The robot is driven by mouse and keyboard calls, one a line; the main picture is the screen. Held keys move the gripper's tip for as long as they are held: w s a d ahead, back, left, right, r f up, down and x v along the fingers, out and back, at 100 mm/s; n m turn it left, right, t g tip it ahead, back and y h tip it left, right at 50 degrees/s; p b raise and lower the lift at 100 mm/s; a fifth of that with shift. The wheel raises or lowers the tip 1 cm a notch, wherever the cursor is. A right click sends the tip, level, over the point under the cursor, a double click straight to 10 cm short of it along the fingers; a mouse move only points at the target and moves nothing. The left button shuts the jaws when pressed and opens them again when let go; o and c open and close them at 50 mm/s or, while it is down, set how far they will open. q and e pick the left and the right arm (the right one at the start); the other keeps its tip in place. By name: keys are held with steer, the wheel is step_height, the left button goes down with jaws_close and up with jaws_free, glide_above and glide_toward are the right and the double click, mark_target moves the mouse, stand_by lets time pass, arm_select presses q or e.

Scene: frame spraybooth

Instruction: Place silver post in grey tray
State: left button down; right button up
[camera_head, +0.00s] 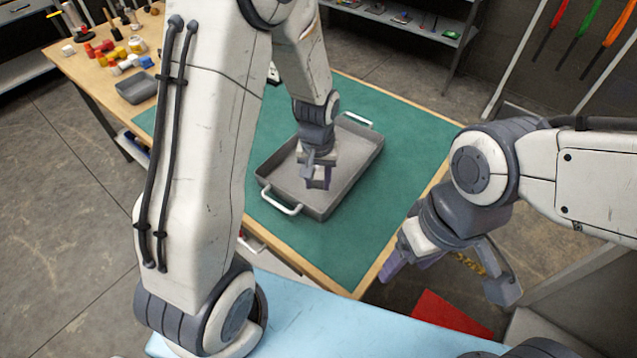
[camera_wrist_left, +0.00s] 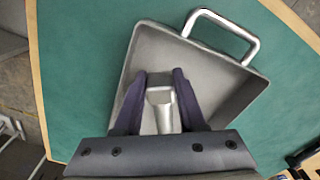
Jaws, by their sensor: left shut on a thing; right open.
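The grey tray (camera_head: 355,160) with white handles lies on the green mat in the head view. It also shows in the left wrist view (camera_wrist_left: 215,72). My left gripper (camera_head: 318,182) is over the tray's interior, pointing down. In the left wrist view its dark fingers (camera_wrist_left: 163,85) are shut on the silver post (camera_wrist_left: 160,98), within the tray's outline. I cannot tell whether the post touches the tray floor. In the head view the post is hidden by the gripper. My right gripper (camera_head: 447,280) is open and empty, off the mat's right edge.
At the table's far left are a small grey bin (camera_head: 136,88) and several coloured bottles and caps. A light blue surface (camera_head: 330,318) and a red item (camera_head: 450,313) are nearest the camera.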

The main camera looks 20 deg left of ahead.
mark_target(317, 196)
arm_select(q)
steer(key=shift+w+a+f, duration=0.4)
steer(key=shift+w+f, duration=0.1)
steer(key=shift+w, duration=0.25)
steer(key=shift+f+p, duration=0.4)
steer(key=shift+f, duration=1.65)
steer(key=shift+f, duration=0.2)
steer(key=shift+c, duration=2.4)
jaws_free()
steer(key=shift+r, duration=0.15)
